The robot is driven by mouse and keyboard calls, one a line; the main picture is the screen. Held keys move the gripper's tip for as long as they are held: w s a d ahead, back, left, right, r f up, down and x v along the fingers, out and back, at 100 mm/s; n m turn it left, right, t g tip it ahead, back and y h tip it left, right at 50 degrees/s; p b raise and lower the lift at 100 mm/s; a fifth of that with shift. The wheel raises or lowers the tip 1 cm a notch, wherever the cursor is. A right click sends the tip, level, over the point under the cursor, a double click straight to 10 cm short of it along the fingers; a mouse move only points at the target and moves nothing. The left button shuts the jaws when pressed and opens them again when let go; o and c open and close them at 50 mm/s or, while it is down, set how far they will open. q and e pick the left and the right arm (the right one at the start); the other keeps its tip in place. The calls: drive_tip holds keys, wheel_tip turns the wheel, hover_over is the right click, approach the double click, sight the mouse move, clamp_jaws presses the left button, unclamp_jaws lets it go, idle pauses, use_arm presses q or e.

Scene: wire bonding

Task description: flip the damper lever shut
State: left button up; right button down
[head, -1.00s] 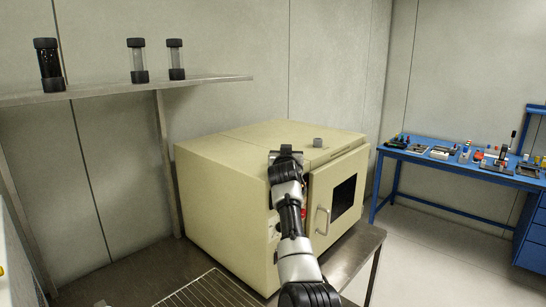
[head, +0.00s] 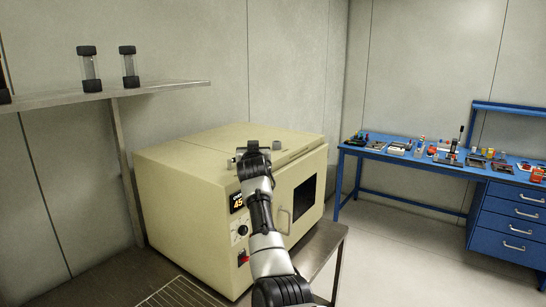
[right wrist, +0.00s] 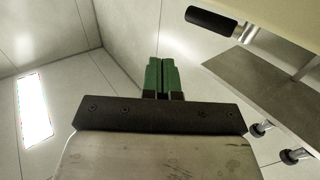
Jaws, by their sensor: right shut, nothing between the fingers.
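The cream oven (head: 185,190) stands on a metal bench. A small grey stub (head: 277,145) sits on its top, near the front edge. My right gripper (head: 253,146) is over the front of the oven's top, just left of the stub in the head view. In the right wrist view its green fingers (right wrist: 160,76) are together and empty. A black-handled lever (right wrist: 211,20) on a metal piece shows there, beside the cream surface and apart from the fingers; it looks like the damper lever. In the head view I cannot make out the lever. My left gripper is not in view.
The oven door has a dark window (head: 305,194) and a handle (head: 284,221). A wall shelf (head: 165,90) with capped jars is at the left. A blue workbench (head: 405,158) with small items stands at the right, with clear floor between.

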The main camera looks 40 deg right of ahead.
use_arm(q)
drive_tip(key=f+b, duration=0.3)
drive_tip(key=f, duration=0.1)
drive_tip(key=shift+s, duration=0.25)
use_arm(e)
drive_tip(key=s, duration=0.9)
drive_tip(key=shift+s+a, duration=0.3)
drive_tip(key=shift+s, duration=0.1)
drive_tip(key=shift+s, duration=0.1)
drive_tip(key=shift+f, duration=0.1)
